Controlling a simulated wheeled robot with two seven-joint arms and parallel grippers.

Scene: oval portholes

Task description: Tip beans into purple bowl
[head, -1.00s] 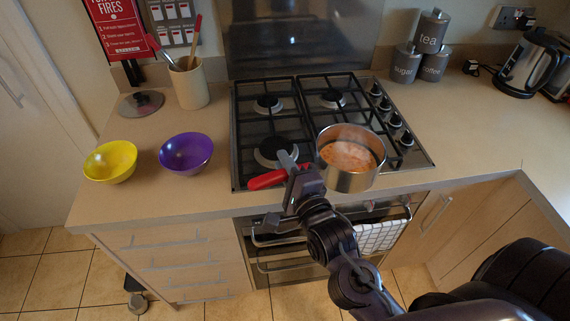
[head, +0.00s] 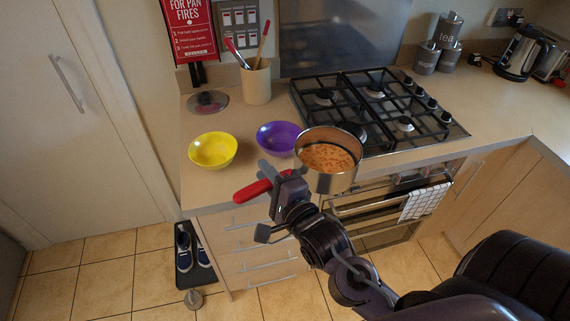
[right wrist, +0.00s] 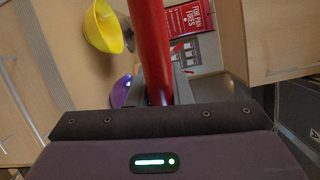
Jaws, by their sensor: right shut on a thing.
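A metal saucepan (head: 328,160) holds orange beans in sauce and looks close to level. My right gripper (head: 284,178) is shut on its red handle (head: 252,191); the handle also shows in the right wrist view (right wrist: 150,50). The pan is in front of the counter edge, off the hob. The purple bowl (head: 279,138) stands on the counter just behind and left of the pan, its right side close to the pan in the picture. Part of it shows in the right wrist view (right wrist: 121,92). No beans are visible in it. My left gripper is not in view.
A yellow bowl (head: 213,150) stands left of the purple one. Behind are a pan lid (head: 208,101) and a utensil pot (head: 256,82). The gas hob (head: 380,110) is at right, with canisters (head: 438,52) and a kettle (head: 519,53) beyond.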

